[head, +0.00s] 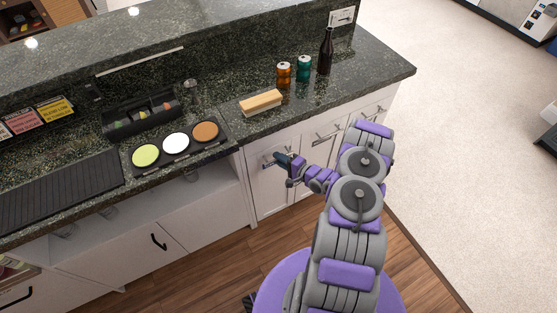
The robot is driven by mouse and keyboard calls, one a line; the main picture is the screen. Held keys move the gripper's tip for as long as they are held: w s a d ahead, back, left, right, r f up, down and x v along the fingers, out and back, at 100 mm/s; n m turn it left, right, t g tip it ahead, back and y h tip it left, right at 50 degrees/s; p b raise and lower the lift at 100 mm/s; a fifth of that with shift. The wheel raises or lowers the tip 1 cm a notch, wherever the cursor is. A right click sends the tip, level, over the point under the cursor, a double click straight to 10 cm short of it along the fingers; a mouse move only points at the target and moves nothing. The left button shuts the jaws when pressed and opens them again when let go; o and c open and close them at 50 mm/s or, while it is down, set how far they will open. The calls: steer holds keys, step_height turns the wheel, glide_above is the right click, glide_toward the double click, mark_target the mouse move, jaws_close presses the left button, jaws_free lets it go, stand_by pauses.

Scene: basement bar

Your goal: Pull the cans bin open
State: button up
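I cannot read any label that marks the cans bin. Under the counter at left is a white front panel (125,258) with a black handle (158,242); it looks closed. My gripper (277,160) is at the upper part of a white cabinet door (271,190), right of that panel. It is close to a silver handle (267,163) on this door; I cannot tell whether they touch. The fingers are small and dark, and I cannot see whether they are open. My arm hides part of the cabinets at right.
The dark counter (235,107) holds a wooden brush-like block (261,102), two cans (284,74) (304,68), a dark bottle (326,52), a garnish tray (140,115) and three coloured discs (175,144). Another black handle (15,295) is at lower left. Wood floor (220,270) shows before the cabinets.

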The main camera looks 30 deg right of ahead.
steer(key=shift+w+a, duration=0.3)
steer(key=shift+w, duration=0.1)
jaws_close()
steer(key=shift+f, duration=0.1)
